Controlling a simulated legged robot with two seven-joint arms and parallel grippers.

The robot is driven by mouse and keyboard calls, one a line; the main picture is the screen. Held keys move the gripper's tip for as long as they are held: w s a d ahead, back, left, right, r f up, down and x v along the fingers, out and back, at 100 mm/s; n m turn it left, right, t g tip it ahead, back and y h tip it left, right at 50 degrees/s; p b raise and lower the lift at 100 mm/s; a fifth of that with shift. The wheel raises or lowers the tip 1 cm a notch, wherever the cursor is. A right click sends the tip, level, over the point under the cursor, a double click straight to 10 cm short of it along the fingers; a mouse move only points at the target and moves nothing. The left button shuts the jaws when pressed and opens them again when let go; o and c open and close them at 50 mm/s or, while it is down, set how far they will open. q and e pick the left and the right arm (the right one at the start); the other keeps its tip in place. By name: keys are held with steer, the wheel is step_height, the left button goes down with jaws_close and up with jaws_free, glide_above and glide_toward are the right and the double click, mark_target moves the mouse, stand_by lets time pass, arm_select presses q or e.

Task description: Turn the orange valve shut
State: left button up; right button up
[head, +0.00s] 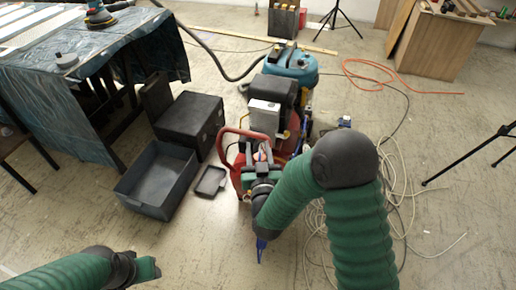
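I cannot make out the orange valve clearly. A red machine with a curved red handle (226,137) stands on the floor near the middle of the head view. My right arm reaches in from the lower right, and my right gripper (262,158) is in front of this machine. A small orange-red patch shows by its fingertips, too small to identify. Whether the gripper touches anything, or is open or shut, is unclear. My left gripper (150,268) is low at the left over bare floor, away from the machine; its fingers are not distinct.
An open grey crate (131,201), a black case (190,119) and a small black tray (210,183) lie left of the machine. A blue vacuum (292,63) stands behind it. Pale cables (404,180) lie coiled at right. A sheeted table (55,105) stands at left.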

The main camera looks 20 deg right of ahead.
steer(key=shift+d, duration=0.1)
jaws_close()
steer(key=shift+y, duration=0.3)
steer(key=n+y, duration=0.1)
steer(key=y, duration=0.1)
steer(key=n+y, duration=0.2)
steer(key=shift+a+f, duration=0.1)
steer(key=shift+a, duration=0.2)
steer(key=n+y, duration=0.1)
steer(key=y, duration=0.1)
steer(key=n+y, duration=0.1)
steer(key=y, duration=0.1)
steer(key=shift+a+n, duration=0.3)
steer(key=shift+s+a+n+g+y+p, duration=0.4)
steer(key=shift+n+g+y+p, duration=0.2)
steer(key=shift+n+g+y, duration=1.6)
steer(key=shift+s+a+n+g+y+p, duration=0.35)
steer(key=shift+n+g+y+p, duration=0.3)
steer(key=shift+n+g+y, duration=1.6)
steer(key=shift+s+a+n+g+y+p, duration=0.5)
steer(key=shift+n+g+y, duration=1.2)
steer(key=shift+g, duration=0.95)
steer(key=shift+d, duration=0.1)
